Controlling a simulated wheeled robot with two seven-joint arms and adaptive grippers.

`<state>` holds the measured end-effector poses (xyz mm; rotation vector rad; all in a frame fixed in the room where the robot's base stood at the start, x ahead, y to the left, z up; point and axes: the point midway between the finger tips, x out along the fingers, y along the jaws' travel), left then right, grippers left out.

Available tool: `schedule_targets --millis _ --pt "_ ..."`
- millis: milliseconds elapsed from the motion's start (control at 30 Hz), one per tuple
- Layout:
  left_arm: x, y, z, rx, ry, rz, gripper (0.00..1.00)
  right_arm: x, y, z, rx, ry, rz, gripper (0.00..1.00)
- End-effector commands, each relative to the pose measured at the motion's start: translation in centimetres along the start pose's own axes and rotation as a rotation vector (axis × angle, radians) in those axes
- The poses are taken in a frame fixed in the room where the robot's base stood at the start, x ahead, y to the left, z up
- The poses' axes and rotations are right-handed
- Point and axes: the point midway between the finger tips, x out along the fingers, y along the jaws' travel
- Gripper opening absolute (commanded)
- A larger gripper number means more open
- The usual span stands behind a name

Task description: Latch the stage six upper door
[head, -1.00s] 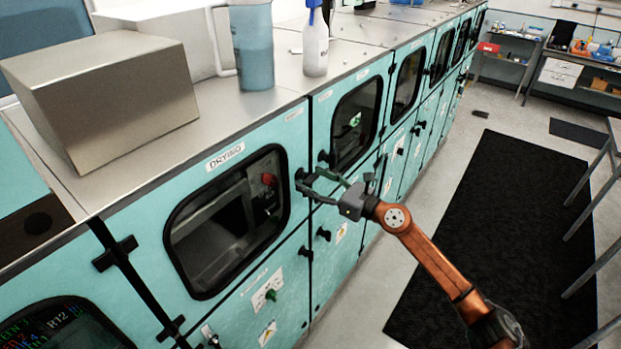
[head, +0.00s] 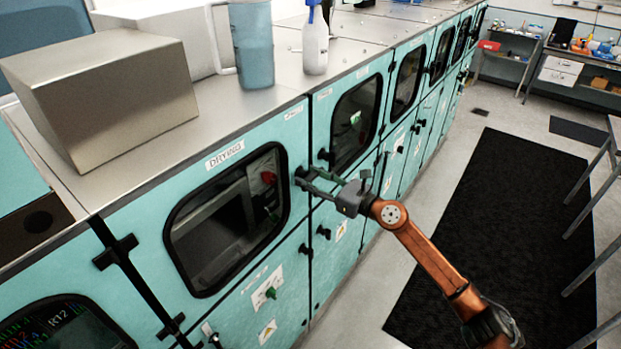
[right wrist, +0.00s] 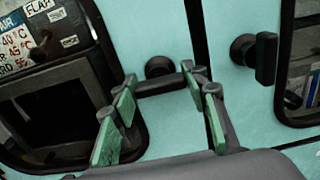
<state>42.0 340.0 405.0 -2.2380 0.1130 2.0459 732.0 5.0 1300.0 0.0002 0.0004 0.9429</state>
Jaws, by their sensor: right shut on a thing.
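The upper door labelled DRYING (head: 150,225) has a dark window and looks closed in its frame; no stage number is readable. Its black latch handle (head: 301,178) is at the door's right edge. In the right wrist view the handle (right wrist: 160,86) lies crosswise below its round hub, between the green-padded fingers. My right gripper (head: 312,181) is shut on this handle; it also shows in the right wrist view (right wrist: 162,105). The fingertips hide the handle's ends. My left gripper is not in view.
A neighbouring door's handle (right wrist: 266,58) stands upright close to the right of my fingers. A metal box (head: 105,100), a jug (head: 252,45) and a spray bottle (head: 315,45) stand on the top. A black mat (head: 490,220) lies on the clear floor.

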Motion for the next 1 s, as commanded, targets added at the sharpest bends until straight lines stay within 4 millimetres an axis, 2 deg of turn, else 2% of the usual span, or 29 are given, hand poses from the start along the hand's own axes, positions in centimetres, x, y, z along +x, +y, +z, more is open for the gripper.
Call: schedule_targets --millis 267,467,1000 --pt "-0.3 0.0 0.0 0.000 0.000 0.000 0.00 0.0 0.0 0.1 0.024 0.000 -0.001 0.17" --pt "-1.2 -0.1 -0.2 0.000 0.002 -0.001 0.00 0.0 0.0 0.2 0.113 0.001 -0.001 0.17" --pt "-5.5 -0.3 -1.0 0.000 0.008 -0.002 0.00 0.0 -0.1 0.4 0.596 0.000 -0.002 0.17"
